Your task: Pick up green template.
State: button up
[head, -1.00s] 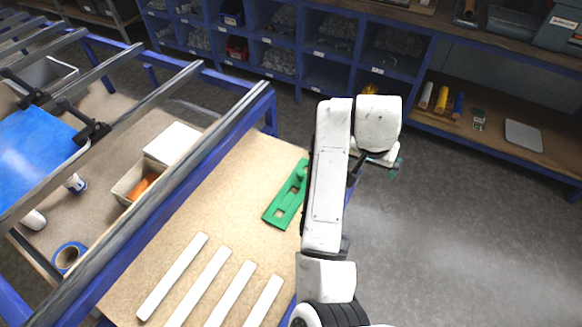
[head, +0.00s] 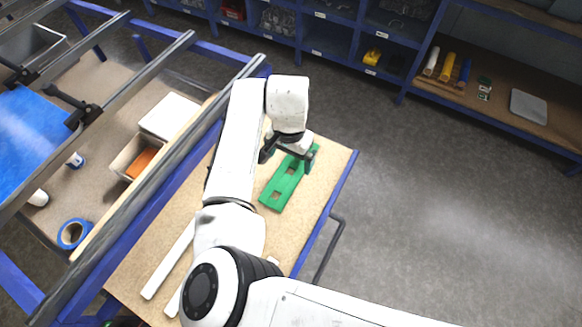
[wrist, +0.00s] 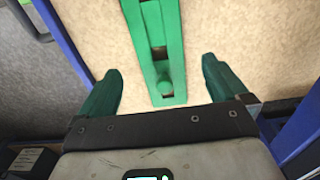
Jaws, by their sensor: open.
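The green template (head: 281,190) lies flat on the tan tabletop, a long flat piece with square holes and a round knob near its far end. In the wrist view the template (wrist: 158,45) runs up the middle of the picture, with its knob near the end closest to me. My gripper (head: 288,155) is over the far end of the template. In the wrist view my gripper (wrist: 160,88) is open, with one green finger on each side of the template and apart from it. Whether the fingers are level with it I cannot tell.
White strips (head: 168,262) lie at the near part of the tabletop (head: 335,165), partly hidden by my arm. A blue frame with metal rails (head: 150,70) borders the table on the left. Open floor (head: 430,210) lies to the right.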

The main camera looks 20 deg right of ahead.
aim_at(291, 172)
jog(key=shift+w+d+f+p, duration=0.15)
jog(key=shift+f+p, duration=0.15)
jog(key=shift+f, duration=1.05)
jog(key=shift+d+f+p, duration=0.1)
jog(key=shift+f+p, duration=0.2)
jog(key=shift+f, duration=1)
jog(key=c, duration=1.1)
jog(key=shift+r, duration=0.2)
